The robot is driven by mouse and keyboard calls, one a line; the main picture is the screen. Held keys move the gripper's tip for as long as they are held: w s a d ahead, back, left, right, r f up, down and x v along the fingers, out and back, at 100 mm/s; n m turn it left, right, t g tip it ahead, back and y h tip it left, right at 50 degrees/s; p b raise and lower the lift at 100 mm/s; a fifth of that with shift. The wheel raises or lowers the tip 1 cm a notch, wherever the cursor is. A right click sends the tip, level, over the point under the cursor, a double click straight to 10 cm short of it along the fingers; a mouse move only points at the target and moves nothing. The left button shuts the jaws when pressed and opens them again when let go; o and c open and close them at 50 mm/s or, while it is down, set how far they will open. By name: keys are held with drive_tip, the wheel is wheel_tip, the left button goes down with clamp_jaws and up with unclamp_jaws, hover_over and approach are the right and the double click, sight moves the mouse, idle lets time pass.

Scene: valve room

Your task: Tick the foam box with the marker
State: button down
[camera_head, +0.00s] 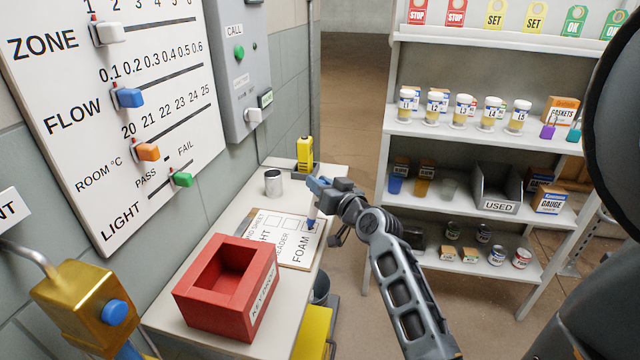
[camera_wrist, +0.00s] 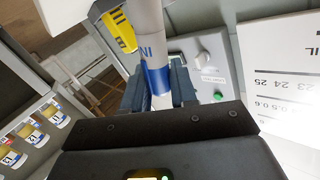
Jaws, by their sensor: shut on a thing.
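My gripper (camera_head: 320,187) is shut on the marker (camera_head: 312,214), above the right side of the clipboard. The marker is white with blue parts and points down, slightly tilted. In the wrist view the marker (camera_wrist: 153,45) stands between the two fingers, with a blue band and part of a printed word. The sheet on the clipboard (camera_head: 290,262) has a row of boxes with words below them, and FOAM is the rightmost word. The marker's lower end is over the foam box area and partly covers it. I cannot tell whether it touches the paper or whether a mark is there.
A red open box (camera_head: 228,318) stands on the table's near part, beside the clipboard. A metal cup (camera_head: 273,183) and a yellow device (camera_head: 305,152) stand at the back. The wall panel (camera_head: 110,120) with sliders is on the left, a loaded shelf (camera_head: 455,135) on the right.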

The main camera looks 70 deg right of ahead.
drive_tip(key=shift+r+p, duration=3.25)
drive_tip(key=shift+r, duration=0.8)
drive_tip(key=shift+f, duration=0.1)
